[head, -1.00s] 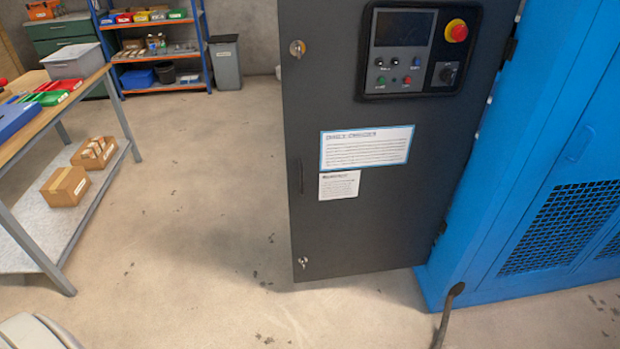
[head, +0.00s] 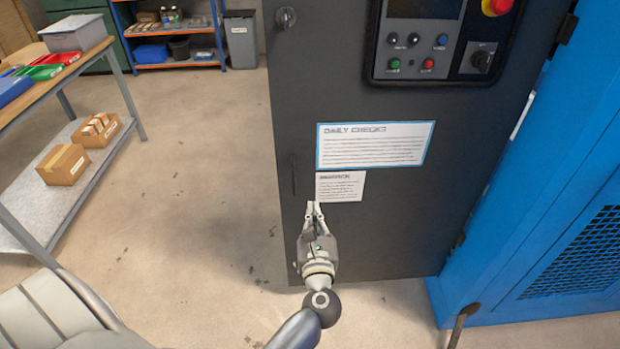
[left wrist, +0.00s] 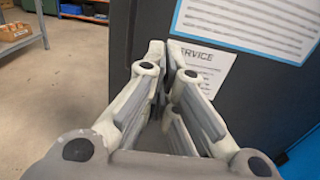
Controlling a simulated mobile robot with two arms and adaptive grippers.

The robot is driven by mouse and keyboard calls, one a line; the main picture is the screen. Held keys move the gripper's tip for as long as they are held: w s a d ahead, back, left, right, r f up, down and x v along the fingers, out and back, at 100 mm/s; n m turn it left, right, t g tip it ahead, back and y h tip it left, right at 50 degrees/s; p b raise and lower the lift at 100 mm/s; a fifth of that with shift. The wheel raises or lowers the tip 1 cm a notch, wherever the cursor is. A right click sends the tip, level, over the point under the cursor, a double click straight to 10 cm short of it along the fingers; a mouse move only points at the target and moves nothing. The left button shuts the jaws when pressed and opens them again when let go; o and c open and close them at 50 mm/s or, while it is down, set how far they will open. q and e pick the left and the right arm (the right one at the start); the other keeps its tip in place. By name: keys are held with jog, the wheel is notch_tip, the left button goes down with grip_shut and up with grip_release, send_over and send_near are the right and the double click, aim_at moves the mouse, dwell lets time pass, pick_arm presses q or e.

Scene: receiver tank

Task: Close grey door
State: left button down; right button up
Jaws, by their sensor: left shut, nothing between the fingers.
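The grey door (head: 390,225) stands swung out from the blue cabinet (head: 545,200), hinged on its right side, with its outer face towards me. It carries a control panel, paper notices and a dark handle (head: 292,176) near its left edge. My left gripper (head: 315,206) is shut and empty, in front of the door's lower left part, just below the small notice (head: 340,186). In the left wrist view the closed fingers (left wrist: 168,50) point at the door (left wrist: 140,22) near its left edge; I cannot tell if they touch it. My right gripper is not in view.
A workbench (head: 95,55) with trays and boxes stands at the left. A blue shelf rack (head: 170,62) and a grey bin (head: 241,42) are at the back. The floor left of the door is clear.

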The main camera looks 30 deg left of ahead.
aim_at(309, 169)
pick_arm(q)
jog(key=p+x, duration=0.1)
jog(key=x, duration=1.1)
jog(key=shift+w+a+r, duration=0.1)
jog(key=shift+r, duration=0.05)
jog(key=shift+p+x, duration=0.3)
jog(key=shift+x, duration=0.5)
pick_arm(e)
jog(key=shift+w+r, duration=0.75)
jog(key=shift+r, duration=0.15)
pick_arm(q)
jog(key=shift+a, duration=0.1)
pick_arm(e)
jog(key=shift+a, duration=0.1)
